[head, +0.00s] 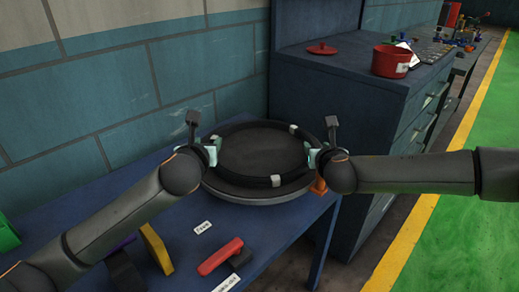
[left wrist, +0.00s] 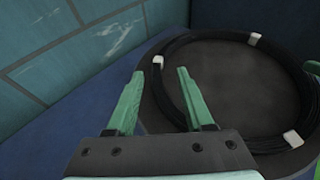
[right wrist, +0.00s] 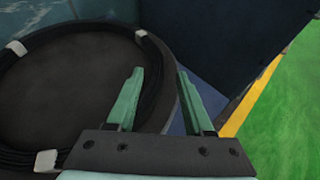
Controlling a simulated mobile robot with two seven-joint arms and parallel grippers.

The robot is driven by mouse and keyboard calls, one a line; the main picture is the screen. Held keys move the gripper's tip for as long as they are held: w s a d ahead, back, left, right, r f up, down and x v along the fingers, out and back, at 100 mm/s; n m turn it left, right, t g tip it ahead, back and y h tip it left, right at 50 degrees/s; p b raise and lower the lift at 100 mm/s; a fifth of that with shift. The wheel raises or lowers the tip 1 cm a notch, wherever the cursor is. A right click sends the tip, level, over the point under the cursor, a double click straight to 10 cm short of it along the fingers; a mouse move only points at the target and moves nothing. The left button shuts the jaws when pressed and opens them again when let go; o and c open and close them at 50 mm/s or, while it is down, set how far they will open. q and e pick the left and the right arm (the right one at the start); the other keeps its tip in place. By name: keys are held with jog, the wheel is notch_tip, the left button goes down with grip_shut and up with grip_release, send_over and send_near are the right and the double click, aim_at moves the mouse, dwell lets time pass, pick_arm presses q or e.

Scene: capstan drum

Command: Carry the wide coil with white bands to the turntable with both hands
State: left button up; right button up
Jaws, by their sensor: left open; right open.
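The wide black coil with white bands (head: 276,181) lies flat on the round dark turntable (head: 262,153) on the blue bench. My left gripper (head: 213,150) is open at the coil's left side. My right gripper (head: 313,156) is open at the coil's right side. Contact cannot be told.
A red handled object (head: 220,256), a yellow piece (head: 156,249) and a white label (head: 202,227) lie on the bench front. An orange piece (head: 319,187) sits by the turntable's right edge. A blue cabinet (head: 325,85) with a red pot (head: 390,61) stands behind right.

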jog(key=shift+s+d, duration=0.3)
jog(key=shift+s, duration=0.45)
jog(key=shift+s+a+r, duration=0.1)
jog(key=shift+s+r, duration=0.05)
jog(key=shift+s, duration=0.15)
